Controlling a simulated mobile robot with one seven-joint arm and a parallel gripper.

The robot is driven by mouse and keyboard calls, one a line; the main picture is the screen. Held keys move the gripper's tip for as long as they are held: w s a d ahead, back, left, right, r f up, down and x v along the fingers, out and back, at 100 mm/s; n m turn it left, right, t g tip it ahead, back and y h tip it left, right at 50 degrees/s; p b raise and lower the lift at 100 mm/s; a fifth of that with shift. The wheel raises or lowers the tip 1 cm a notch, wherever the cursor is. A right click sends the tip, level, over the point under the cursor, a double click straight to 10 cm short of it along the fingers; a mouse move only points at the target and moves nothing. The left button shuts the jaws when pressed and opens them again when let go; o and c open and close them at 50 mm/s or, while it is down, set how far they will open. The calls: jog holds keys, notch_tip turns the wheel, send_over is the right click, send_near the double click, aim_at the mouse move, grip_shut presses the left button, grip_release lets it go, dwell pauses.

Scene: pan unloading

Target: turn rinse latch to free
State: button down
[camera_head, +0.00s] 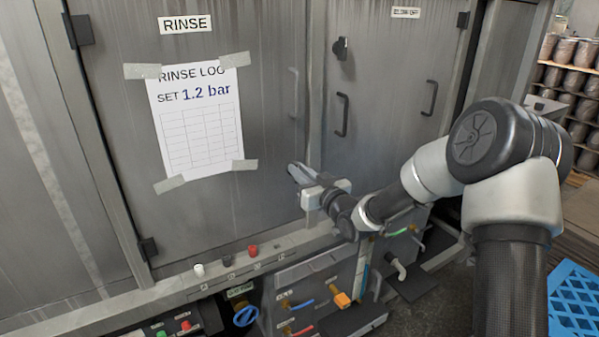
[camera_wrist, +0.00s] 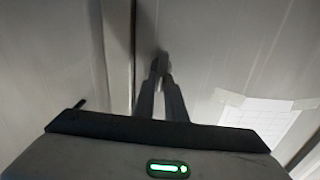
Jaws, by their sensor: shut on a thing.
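The grey RINSE door (camera_head: 262,115) is shut, and my gripper (camera_head: 294,170) reaches to its lower right part, near the seam with the neighbouring door. In the wrist view, the fingers of my gripper (camera_wrist: 160,72) come together on a small dark rinse latch (camera_wrist: 161,56) that stands out from the door. The fingers hide most of this latch, so its angle cannot be told. In the head view the latch is hidden behind my gripper.
A black latch (camera_head: 340,48) and a handle (camera_head: 342,114) are on the door to the right. A taped paper sheet (camera_head: 200,125) hangs on the RINSE door. Below, a ledge carries a red button (camera_head: 253,250). A blue crate (camera_head: 574,300) stands at lower right.

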jog(key=shift+w+d+f+m+p, duration=0.15)
jog(key=shift+d+f+m+p, duration=0.1)
jog(key=shift+m, duration=2.65)
jog(key=shift+w+d+f+m+p, duration=0.15)
jog(key=shift+f+m+p, duration=0.1)
jog(key=shift+m, duration=2.65)
jog(key=shift+w+d+f+m+p, duration=0.1)
jog(key=shift+d+f+m+p, duration=0.15)
jog(key=shift+m, duration=2.65)
jog(key=shift+a, duration=0.1)
jog(key=c, duration=1.8)
grip_release()
jog(key=shift+s, duration=0.1)
